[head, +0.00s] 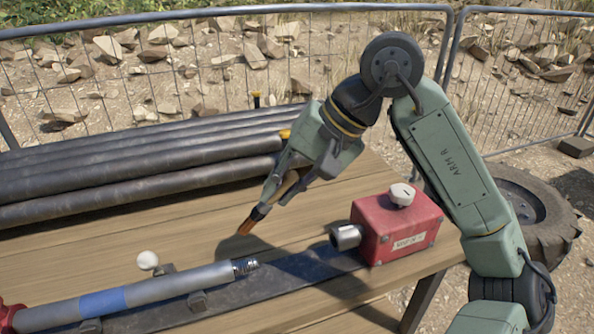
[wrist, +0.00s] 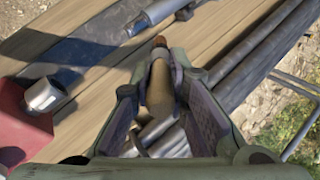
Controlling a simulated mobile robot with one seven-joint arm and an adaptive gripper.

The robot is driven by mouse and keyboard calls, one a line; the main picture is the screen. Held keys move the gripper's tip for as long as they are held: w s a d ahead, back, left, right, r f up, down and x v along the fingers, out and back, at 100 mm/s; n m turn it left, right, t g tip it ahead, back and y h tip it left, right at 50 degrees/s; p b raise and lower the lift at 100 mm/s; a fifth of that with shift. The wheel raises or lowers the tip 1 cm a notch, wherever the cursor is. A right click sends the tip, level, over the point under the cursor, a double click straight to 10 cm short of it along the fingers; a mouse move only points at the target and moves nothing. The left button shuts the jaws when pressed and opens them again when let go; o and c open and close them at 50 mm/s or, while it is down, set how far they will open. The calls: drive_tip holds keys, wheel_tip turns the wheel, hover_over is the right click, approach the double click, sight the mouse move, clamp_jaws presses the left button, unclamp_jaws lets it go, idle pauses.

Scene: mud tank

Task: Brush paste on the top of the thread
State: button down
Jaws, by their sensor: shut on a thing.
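My gripper (head: 277,190) is shut on a brush (head: 256,214) with a wooden handle and an orange-brown tip. The brush tilts down to the left, tip lowest, above the wooden table. In the wrist view the brush (wrist: 160,90) lies between the fingers, its tip pointing away from me. The dark metal thread (head: 246,266) is on the right end of a grey pipe (head: 172,287) with a blue band. The brush tip is above and beyond the thread in the head view, apart from it. The thread also shows in the wrist view (wrist: 138,23). I cannot make out any paste.
A red box (head: 397,232) with a metal socket (head: 346,237) and white cap (head: 402,194) stands right of the thread. Black pipes (head: 140,170) lie along the table's back. A white ball-shaped knob (head: 148,260) is behind the grey pipe.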

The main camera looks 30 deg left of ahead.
drive_tip(key=shift+w+f, duration=0.1)
drive_tip(key=shift+s+f+b, duration=0.25)
drive_tip(key=shift+f+b, duration=0.35)
drive_tip(key=shift+f, duration=0.2)
drive_tip(key=shift+f+b, duration=1)
drive_tip(key=shift+f, duration=1.1)
drive_tip(key=shift+f+b, duration=0.85)
drive_tip(key=shift+b, duration=0.2)
